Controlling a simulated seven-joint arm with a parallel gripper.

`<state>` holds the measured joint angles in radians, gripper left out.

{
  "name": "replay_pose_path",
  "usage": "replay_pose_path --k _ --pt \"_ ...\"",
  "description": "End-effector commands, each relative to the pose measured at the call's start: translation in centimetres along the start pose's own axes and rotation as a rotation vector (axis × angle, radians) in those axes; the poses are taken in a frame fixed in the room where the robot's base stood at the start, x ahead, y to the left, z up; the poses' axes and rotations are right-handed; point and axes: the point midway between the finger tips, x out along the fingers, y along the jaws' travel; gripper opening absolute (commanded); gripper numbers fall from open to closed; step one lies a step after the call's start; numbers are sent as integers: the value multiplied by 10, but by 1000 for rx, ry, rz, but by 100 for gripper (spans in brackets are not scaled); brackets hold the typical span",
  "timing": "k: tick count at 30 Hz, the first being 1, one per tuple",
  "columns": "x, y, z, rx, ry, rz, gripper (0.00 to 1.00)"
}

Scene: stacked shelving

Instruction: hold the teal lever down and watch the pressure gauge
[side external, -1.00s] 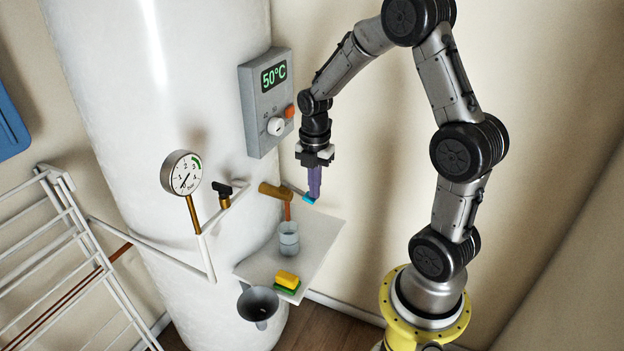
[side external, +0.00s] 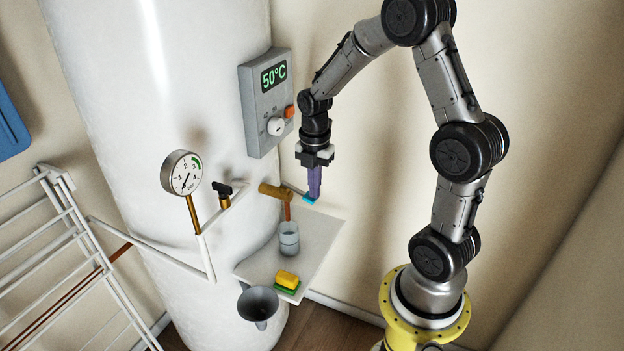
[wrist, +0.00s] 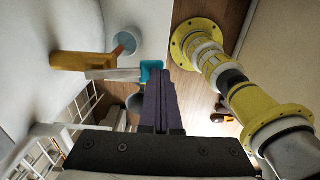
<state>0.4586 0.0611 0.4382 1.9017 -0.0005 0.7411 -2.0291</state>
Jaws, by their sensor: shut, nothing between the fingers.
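The teal lever tip (side external: 309,199) sits at the end of a short grey arm on a brass valve (side external: 271,190) on the tank's front. My gripper (side external: 314,194) points down with its purple fingers shut and empty. Its fingertips are at the teal tip and seem to touch it from above. In the wrist view the teal tip (wrist: 152,68) is partly hidden by the fingertips. The pressure gauge (side external: 181,173) is a round white dial with a green band at upper right and a dark needle pointing down-left, well short of that band. The exact reading is too small to tell.
A grey cup (side external: 289,240) stands on a white shelf (side external: 312,232) below the valve's copper spout, with a yellow-green sponge (side external: 287,281) nearby. A grey funnel (side external: 258,305) is below. A black-handled valve (side external: 224,193) and a control box (side external: 266,100) reading 50°C are near.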

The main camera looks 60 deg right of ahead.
Motion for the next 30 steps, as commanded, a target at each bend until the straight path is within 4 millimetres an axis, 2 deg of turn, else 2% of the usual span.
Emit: replay_pose_path --k 8,18,30 --pt "-2 0 0 0 0 1 0" --pt "-16 1 0 0 -1 2 0" --pt "-19 0 0 0 0 2 0"
